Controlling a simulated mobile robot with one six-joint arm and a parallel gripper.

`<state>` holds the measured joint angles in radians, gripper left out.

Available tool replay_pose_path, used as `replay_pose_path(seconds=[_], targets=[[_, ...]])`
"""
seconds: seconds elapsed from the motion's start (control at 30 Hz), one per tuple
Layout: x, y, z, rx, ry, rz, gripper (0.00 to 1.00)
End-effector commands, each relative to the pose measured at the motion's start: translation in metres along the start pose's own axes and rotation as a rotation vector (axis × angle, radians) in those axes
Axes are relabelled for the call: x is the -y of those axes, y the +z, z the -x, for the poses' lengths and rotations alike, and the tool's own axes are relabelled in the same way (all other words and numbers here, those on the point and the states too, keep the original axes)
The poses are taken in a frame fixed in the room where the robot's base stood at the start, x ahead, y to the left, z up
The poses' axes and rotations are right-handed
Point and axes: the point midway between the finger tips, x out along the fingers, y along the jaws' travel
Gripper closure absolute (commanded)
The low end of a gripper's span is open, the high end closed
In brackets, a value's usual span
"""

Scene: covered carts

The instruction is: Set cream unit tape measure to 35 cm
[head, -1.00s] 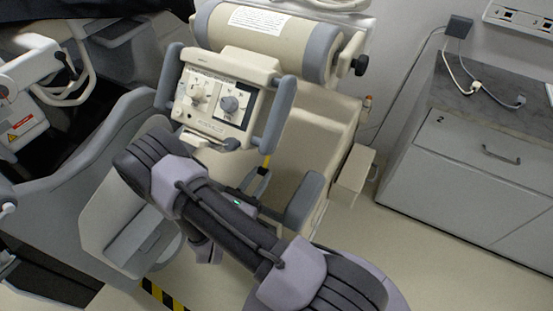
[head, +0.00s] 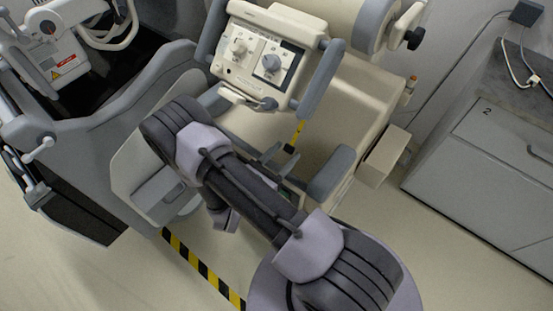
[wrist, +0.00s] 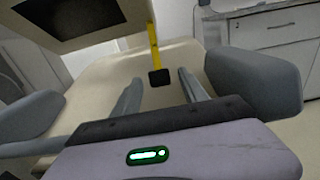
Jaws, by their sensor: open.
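The cream unit (head: 262,60) stands in the upper middle of the head view, with two knobs on its panel and grey side handles. A yellow tape (head: 299,131) hangs below it and ends in a black tab (head: 290,149). The wrist view shows the yellow tape (wrist: 154,45) and the black tab (wrist: 159,77) hanging straight ahead. My gripper (wrist: 160,85) is open, with one grey finger on each side of the tab and clear gaps to both. I cannot tell whether the tab is between the fingertips or beyond them. No scale marks are readable.
Grey rounded pads flank my gripper in the wrist view, the right one (wrist: 254,82) close by. A cream box (head: 382,156) sticks out on the right. A grey cabinet (head: 490,165) stands further right. Black-and-yellow floor tape (head: 203,268) runs at lower left.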

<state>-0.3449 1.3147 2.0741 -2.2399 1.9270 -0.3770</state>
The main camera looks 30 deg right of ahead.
Motion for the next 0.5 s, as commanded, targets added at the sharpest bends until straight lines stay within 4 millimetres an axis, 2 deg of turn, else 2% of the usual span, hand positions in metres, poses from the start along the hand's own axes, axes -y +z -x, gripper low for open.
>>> replay_pose_path(seconds=[0.17, 0.4, 0.5], targets=[[-0.002, 0.004, 0.037, 0.0, 0.009, 0.001, 0.49], [-0.001, 0.003, 0.117, -0.001, 0.009, -0.001, 0.49], [-0.001, 0.002, 0.143, -0.001, 0.007, -0.002, 0.49]])
